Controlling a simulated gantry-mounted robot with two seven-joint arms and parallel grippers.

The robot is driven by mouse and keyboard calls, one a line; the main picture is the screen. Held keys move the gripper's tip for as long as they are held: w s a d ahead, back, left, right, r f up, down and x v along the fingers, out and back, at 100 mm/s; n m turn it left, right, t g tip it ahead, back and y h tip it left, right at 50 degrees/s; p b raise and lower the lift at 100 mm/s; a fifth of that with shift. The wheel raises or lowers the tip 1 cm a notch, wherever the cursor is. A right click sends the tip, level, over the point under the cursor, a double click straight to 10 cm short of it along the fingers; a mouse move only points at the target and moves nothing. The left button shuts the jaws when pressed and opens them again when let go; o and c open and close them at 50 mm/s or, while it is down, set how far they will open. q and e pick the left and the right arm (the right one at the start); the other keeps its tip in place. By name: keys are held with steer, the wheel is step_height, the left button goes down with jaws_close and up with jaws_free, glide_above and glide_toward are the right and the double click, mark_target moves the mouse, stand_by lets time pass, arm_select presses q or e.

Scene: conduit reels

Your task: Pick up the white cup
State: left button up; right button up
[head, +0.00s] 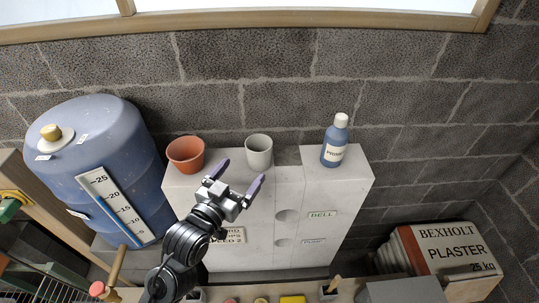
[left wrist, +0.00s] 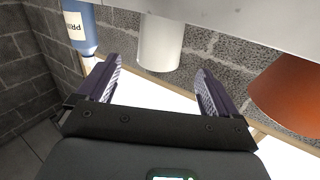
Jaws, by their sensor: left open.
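The white cup (head: 259,152) stands upright on top of the grey cabinet, near the wall, between an orange pot and a blue bottle. It also shows in the left wrist view (left wrist: 160,43), ahead of and between the fingers. My left gripper (head: 240,180) is open and empty, in front of and below the cup in the head view, and apart from it. Its two dark purple fingers also show in the left wrist view (left wrist: 152,88), with nothing between them. My right gripper is not in view.
The orange pot (head: 186,154) stands left of the cup, and the blue bottle (head: 335,141) stands to the right. A large blue barrel (head: 105,150) is at the left. Plaster bags (head: 447,251) lie lower right. The block wall (head: 400,90) closes off the back.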

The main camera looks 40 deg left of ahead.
mark_target(264, 145)
arm_select(q)
steer(key=w, duration=0.3)
steer(key=shift+w+a+p, duration=0.3)
steer(key=shift+w+a, duration=0.05)
steer(key=shift+w+a+f, duration=0.15)
steer(key=shift+w, duration=0.6)
steer(key=w+p, duration=0.1)
steer(key=w, duration=0.1)
steer(key=w+a, duration=0.1)
steer(key=shift+w+p, duration=0.35)
steer(key=shift+w, duration=0.05)
steer(key=shift+w+f, duration=0.2)
steer(key=shift+w, duration=0.35)
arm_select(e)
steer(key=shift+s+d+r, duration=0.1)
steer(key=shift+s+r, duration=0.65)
arm_select(q)
steer(key=shift+c, duration=0.2)
steer(key=c, duration=1)
